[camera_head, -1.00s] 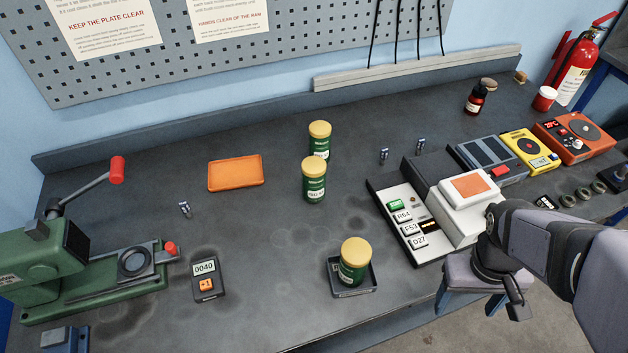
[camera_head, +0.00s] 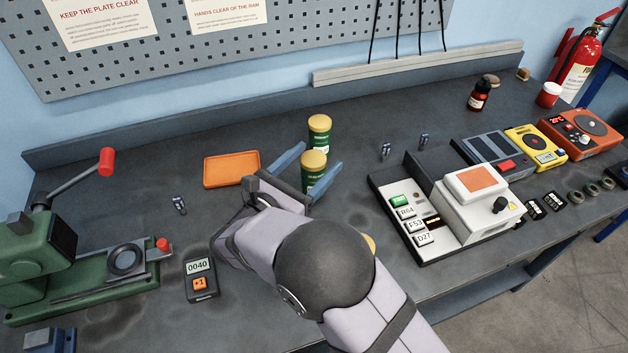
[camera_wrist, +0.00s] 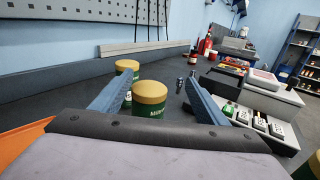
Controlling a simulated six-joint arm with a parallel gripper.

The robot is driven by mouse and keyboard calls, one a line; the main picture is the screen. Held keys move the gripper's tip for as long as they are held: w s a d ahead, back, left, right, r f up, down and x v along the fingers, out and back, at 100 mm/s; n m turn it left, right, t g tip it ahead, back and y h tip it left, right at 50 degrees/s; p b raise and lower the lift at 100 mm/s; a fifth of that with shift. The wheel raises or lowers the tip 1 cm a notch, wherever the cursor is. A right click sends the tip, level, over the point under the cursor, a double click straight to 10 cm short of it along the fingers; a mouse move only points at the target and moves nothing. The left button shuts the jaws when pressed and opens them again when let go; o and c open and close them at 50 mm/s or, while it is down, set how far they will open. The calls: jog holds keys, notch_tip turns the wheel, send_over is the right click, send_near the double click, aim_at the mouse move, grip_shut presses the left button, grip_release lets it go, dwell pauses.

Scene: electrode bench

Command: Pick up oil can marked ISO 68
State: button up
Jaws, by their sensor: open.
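Green cans with gold lids stand upright on the bench. One can (camera_head: 319,128) is at the back, and a second can (camera_head: 313,166) stands just in front of it. A third is almost wholly hidden behind my arm; only a bit of its lid (camera_head: 371,243) shows. My gripper (camera_head: 320,157) is open and empty, its blue fingers on either side of the second can. In the wrist view that can (camera_wrist: 150,98) sits between the fingers, with a gap to the right finger. The left finger partly covers the back can (camera_wrist: 127,66). I cannot read an ISO 68 mark.
An orange tray (camera_head: 231,170) lies left of my gripper. A counter (camera_head: 200,280) and a green press (camera_head: 110,270) are at the left. A white device (camera_head: 484,205) stands at the right. The bench between the cans and this device is mostly clear.

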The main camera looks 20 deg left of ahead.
jog(key=shift+s+a+f+n+y, duration=0.25)
jog(key=shift+a+f+n+y, duration=0.15)
jog(key=shift+a, duration=0.2)
jog(key=shift+s+a+f+n+y, duration=0.2)
jog(key=shift+a+f+n+y, duration=0.1)
jog(key=shift+a+f, duration=0.2)
jog(key=shift+w+r, duration=0.15)
jog(key=shift+w, duration=0.25)
jog(key=shift+w+d, duration=0.15)
jog(key=shift+w, duration=0.55)
jog(key=shift+w+d+p, duration=0.15)
jog(key=shift+w+p, duration=0.2)
jog(key=shift+p, duration=0.15)
jog(key=w+p, duration=0.1)
jog(key=w+d, duration=0.1)
jog(key=w, duration=0.1)
jog(key=shift+p, duration=0.35)
jog(key=shift+w, duration=0.7)
jog(key=shift+a, duration=0.1)
grip_shut()
